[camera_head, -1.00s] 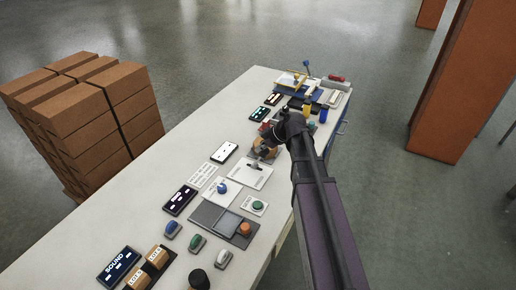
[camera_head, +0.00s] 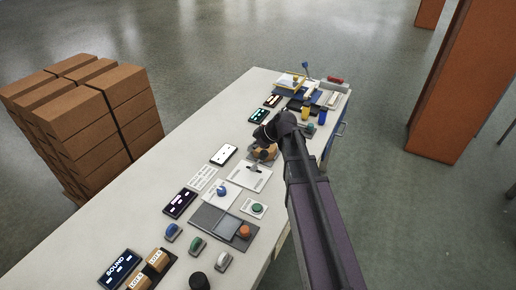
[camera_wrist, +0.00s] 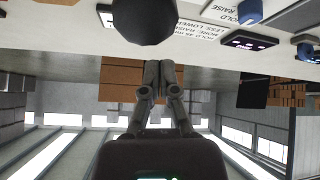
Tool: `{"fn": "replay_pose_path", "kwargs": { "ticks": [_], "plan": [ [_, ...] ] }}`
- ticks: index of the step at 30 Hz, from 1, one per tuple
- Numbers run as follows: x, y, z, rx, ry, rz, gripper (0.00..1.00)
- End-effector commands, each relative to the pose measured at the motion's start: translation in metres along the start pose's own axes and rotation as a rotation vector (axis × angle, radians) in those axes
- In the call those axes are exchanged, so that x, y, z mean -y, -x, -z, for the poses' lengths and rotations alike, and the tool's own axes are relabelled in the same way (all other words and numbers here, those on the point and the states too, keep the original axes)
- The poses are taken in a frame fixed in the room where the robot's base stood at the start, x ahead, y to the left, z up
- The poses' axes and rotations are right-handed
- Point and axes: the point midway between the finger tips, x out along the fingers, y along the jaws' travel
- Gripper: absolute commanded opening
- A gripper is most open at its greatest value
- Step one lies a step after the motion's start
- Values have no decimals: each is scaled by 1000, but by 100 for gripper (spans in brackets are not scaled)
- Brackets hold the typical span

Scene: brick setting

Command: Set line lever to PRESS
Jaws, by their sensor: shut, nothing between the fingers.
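The lever's white slotted plate (camera_head: 250,178) lies on the bench near my gripper in the head view. I take the large dark round knob (camera_wrist: 143,18) at the top of the wrist view to be the lever's knob. It is close in front of my fingertips; whether they touch it I cannot tell. My gripper (camera_wrist: 159,66) is shut and empty, its fingers together. In the head view my arm's end covers the area just beyond the plate, so the fingertips are hard to make out. The lever's position marks are not readable.
A blue knob (camera_head: 222,191), a green button (camera_head: 257,209) and a dark display (camera_head: 180,203) are nearer on the bench. A white panel (camera_head: 223,155) lies left of the plate. Trays and cups crowd the far end. Stacked boxes (camera_head: 85,120) stand left.

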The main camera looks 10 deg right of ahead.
Motion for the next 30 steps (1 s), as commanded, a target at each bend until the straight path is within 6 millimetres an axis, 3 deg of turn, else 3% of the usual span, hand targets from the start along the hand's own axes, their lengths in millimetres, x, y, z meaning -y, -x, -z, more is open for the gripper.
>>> {"fn": "replay_pose_path", "kwargs": {
  "ticks": [2, 21, 30],
  "plan": [
    [1, -1, 13, -1, 2, 1, 0],
    [3, 72, 5, -3, -1, 0, 0],
    [3, 94, 2, -3, 0, 0, 0]
  ]
}}
